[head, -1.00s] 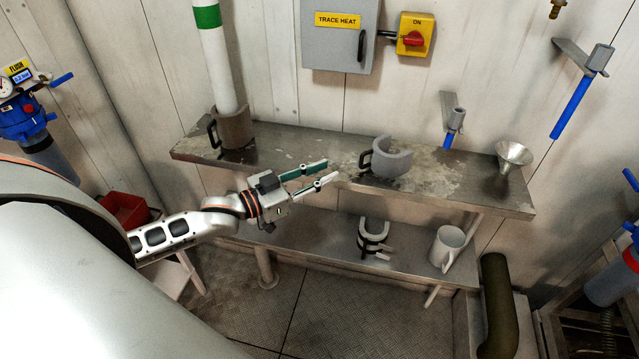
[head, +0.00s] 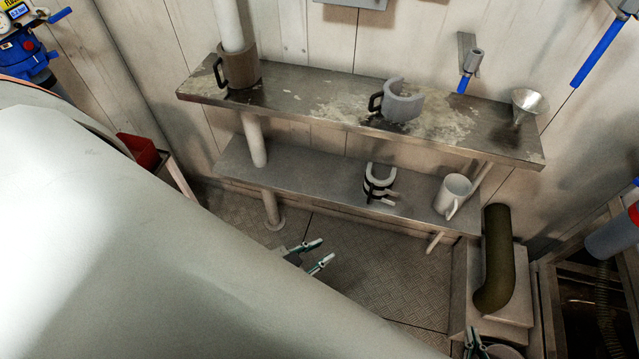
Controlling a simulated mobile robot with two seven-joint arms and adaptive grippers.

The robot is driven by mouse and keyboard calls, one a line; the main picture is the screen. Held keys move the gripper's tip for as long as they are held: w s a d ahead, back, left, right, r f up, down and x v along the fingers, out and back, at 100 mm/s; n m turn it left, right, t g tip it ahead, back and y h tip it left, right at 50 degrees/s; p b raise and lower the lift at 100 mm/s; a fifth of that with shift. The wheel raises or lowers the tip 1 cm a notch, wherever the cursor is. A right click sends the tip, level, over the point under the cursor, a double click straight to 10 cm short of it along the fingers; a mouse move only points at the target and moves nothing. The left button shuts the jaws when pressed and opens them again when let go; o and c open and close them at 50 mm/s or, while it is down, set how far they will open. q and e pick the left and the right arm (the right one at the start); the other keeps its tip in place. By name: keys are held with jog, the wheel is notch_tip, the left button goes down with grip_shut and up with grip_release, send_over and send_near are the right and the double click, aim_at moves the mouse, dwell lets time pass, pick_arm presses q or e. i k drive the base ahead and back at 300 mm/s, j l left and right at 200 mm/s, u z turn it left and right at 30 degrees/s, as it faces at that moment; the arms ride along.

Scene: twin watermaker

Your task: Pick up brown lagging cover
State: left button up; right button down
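The brown lagging cover (head: 240,70) sits around the foot of the white vertical pipe (head: 228,25), at the left end of the upper metal shelf. Its black handle (head: 219,72) faces left. My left gripper (head: 318,254) is open and empty, low over the floor in front of the shelves, well below and right of the cover. Its arm is mostly hidden behind my pale body. My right gripper (head: 474,342) shows only in part at the bottom edge, far from the cover; its opening is unclear.
A grey cover with a black handle (head: 402,102) and a metal funnel (head: 527,103) stand on the upper shelf (head: 300,92). A dark bent pipe (head: 497,260) stands at right.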

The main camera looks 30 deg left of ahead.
aim_at(241, 70)
jog(key=u, duration=1.55)
